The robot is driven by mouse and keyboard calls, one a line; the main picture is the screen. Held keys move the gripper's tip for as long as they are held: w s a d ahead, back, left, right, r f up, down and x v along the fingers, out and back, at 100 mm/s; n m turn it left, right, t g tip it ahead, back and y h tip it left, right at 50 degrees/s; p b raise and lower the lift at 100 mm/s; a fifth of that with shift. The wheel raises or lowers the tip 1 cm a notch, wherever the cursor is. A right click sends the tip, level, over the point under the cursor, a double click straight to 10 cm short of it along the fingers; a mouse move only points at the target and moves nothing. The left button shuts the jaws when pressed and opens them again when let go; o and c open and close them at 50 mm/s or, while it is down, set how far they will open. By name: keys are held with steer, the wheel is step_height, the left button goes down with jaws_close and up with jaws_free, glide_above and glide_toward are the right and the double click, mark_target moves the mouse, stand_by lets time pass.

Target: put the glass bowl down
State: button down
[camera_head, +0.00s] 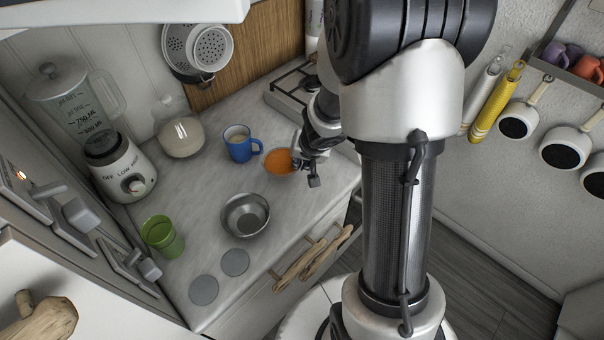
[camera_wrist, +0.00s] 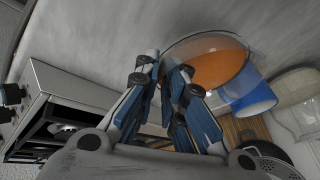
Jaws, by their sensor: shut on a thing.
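The glass bowl (camera_head: 277,161) is clear with orange contents. It is over the counter (camera_head: 205,265), just right of the blue mug, and it also shows in the wrist view (camera_wrist: 218,68). My gripper (camera_head: 298,160) is at the bowl's right side in the head view. In the wrist view my gripper's fingertips (camera_wrist: 164,68) are shut on the bowl's near rim. The bowl looks close to level and low over the counter; I cannot tell whether its base touches the surface.
The blue mug (camera_head: 238,144) stands close beside the bowl. A metal bowl (camera_head: 245,215), a green cup (camera_head: 162,237), two grey discs (camera_head: 204,289), a glass jar (camera_head: 181,137) and a blender (camera_head: 122,168) stand on the counter. The stove (camera_head: 290,90) is behind. Bare counter lies around the metal bowl.

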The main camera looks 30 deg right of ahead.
steer(key=shift+f+b, duration=1.85)
steer(key=shift+b, duration=0.1)
steer(key=shift+f, duration=0.15)
steer(key=c, duration=1.7)
jaws_free()
